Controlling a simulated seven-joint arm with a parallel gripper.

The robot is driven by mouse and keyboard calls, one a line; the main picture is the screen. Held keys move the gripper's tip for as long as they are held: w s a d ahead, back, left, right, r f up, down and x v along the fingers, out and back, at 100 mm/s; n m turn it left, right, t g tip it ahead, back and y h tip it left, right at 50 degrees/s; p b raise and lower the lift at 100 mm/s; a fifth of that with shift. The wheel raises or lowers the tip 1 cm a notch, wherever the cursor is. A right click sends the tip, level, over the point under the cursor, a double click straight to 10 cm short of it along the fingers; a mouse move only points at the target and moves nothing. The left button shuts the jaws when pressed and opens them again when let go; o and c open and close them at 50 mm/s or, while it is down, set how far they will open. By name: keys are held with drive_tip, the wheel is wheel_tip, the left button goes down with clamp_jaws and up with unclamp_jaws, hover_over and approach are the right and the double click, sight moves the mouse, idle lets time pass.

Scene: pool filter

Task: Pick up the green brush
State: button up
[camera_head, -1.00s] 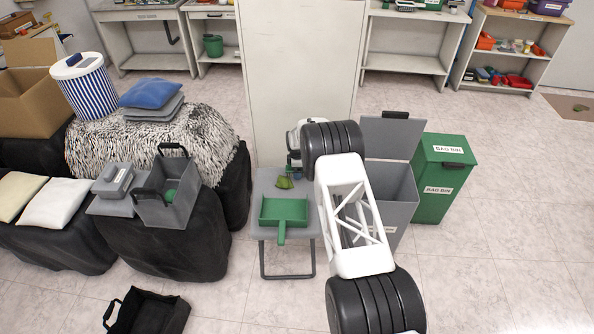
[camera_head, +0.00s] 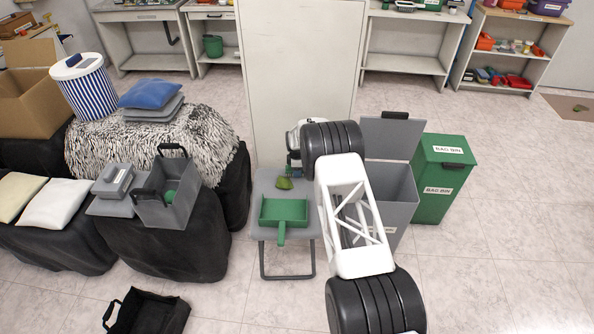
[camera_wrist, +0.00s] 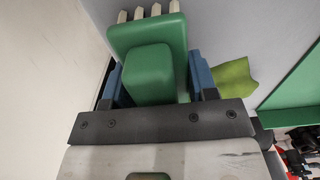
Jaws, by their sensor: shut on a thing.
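The green brush (camera_wrist: 148,70) has a green block handle and pale bristles at the top of the wrist view. My gripper (camera_wrist: 150,88) has its blue fingers on both sides of the block and is shut on it. In the head view my gripper (camera_head: 293,168) is over the back of a small grey stool (camera_head: 262,185), beside a white upright panel. The brush is hard to make out there. I cannot tell whether it still touches the stool.
A green dustpan (camera_head: 284,211) lies on the stool's front, with a crumpled green piece (camera_head: 284,183) behind it. An open grey bin (camera_head: 402,190) and a green bin (camera_head: 443,180) stand to the right. A white panel (camera_head: 296,80) rises behind. A grey caddy (camera_head: 172,200) is left.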

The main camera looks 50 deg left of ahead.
drive_tip(key=shift+r, duration=4.95)
drive_tip(key=o, duration=0.4)
drive_tip(key=shift+c, duration=1.4)
drive_tip(key=shift+s+a, duration=1.85)
drive_tip(key=shift+s, duration=0.05)
